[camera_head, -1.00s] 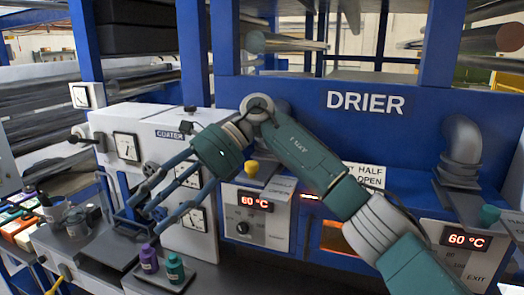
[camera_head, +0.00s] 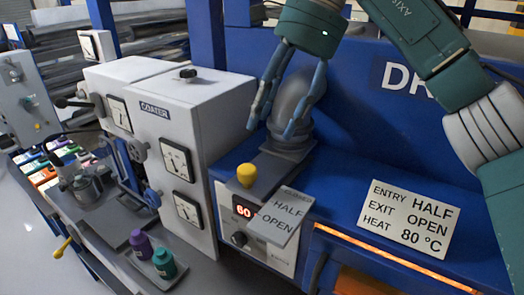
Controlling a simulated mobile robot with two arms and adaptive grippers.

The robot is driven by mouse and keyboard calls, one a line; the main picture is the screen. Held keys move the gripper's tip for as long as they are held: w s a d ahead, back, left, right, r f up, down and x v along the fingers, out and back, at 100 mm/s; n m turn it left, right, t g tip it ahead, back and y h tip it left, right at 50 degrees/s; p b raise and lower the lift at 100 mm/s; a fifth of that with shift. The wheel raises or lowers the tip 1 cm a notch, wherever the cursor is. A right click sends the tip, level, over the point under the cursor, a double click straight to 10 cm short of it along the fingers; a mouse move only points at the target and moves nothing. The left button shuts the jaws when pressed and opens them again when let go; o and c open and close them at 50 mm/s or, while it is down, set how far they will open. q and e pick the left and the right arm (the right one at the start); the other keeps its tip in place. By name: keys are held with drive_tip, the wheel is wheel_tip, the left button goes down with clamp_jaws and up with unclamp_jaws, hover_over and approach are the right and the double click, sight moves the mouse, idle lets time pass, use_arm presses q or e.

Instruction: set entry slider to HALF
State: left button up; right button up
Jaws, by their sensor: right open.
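The entry slider's yellow knob (camera_head: 247,174) stands on a dark plate (camera_head: 285,165) at the top front of the drier's entry unit. A tilted label plate (camera_head: 279,217) beside it reads HALF and OPEN, with a smaller word above that looks like CLOSED. I cannot tell which mark the knob is level with. My right gripper (camera_head: 272,130) is open and empty, fingers pointing down in front of the grey elbow duct (camera_head: 294,100). It is above the knob and slightly right of it in the picture, apart from it. My left gripper is not in view.
A sign (camera_head: 410,219) on the drier reads ENTRY HALF, EXIT OPEN, HEAT 80 °C. A red display (camera_head: 244,212) is partly covered by the label plate. The white coater (camera_head: 150,110) stands left, with purple (camera_head: 140,243) and teal (camera_head: 164,263) bottles in front.

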sight(243, 170)
drive_tip(key=p+x, duration=0.2)
drive_tip(key=x, duration=0.7)
drive_tip(key=shift+s+a+f, duration=0.1)
drive_tip(key=shift+a+f, duration=0.05)
drive_tip(key=shift+f, duration=0.05)
drive_tip(key=shift+s+a+f, duration=0.1)
drive_tip(key=shift+a+f, duration=0.1)
drive_tip(key=shift+f, duration=0.25)
drive_tip(key=shift+c, duration=0.3)
drive_tip(key=shift+d, duration=0.1)
clamp_jaws()
drive_tip(key=shift+s+a+b, duration=0.3)
drive_tip(key=shift+s+b, duration=0.05)
drive_tip(key=shift+b, duration=0.1)
drive_tip(key=shift+a+r, duration=0.1)
drive_tip(key=shift+r, duration=0.1)
drive_tip(key=shift+o, duration=0.3)
unclamp_jaws()
drive_tip(key=shift+a+f, duration=0.1)
drive_tip(key=shift+a, duration=0.05)
